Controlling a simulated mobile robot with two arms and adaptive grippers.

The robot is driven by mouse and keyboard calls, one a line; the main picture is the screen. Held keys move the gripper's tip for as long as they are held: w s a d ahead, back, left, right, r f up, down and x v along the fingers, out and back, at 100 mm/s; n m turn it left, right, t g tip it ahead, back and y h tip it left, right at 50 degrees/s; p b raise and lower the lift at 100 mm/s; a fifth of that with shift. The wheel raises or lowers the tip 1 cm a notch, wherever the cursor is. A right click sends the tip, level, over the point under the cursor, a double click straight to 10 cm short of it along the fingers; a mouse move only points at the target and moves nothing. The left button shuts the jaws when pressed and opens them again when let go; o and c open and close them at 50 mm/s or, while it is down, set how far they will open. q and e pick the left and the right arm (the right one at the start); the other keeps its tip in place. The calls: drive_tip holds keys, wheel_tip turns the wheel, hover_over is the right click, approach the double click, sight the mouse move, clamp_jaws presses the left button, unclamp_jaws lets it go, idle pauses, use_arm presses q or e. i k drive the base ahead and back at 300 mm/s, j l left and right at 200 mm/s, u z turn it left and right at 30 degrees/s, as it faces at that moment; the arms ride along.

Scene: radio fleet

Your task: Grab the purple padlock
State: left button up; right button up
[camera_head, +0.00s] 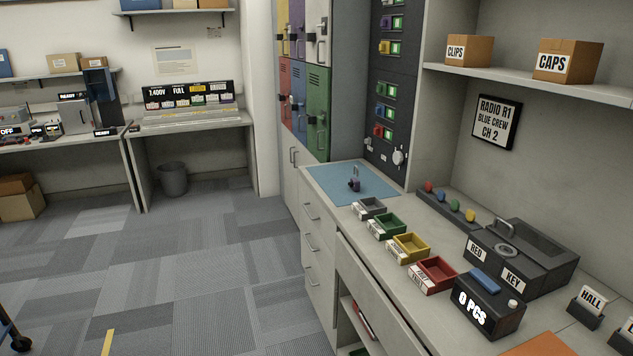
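A small dark purple padlock (353,185) with a grey shackle stands on the blue mat (338,191) at the far end of the right-hand counter. It looks upright, and nothing is touching it from above. Neither of my grippers shows in the head view.
Grey, green, yellow and red trays (409,247) run along the counter's front edge. A black "RED KEY" box (520,258) and a "0 PCS" box (489,303) stand nearer. Colored lockers (318,110) rise behind the mat. The carpet (220,260) left of the counter is mostly clear.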

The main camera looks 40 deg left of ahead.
sight(356, 188)
drive_tip(key=u, duration=1.2)
drive_tip(key=z, duration=0.3)
drive_tip(key=i+j+z, duration=0.15)
drive_tip(key=z, duration=0.3)
drive_tip(key=i+j+z, duration=0.1)
drive_tip(key=j+z, duration=0.6)
drive_tip(key=z, duration=0.15)
drive_tip(key=i+j+z, duration=0.1)
drive_tip(key=j+z, duration=0.3)
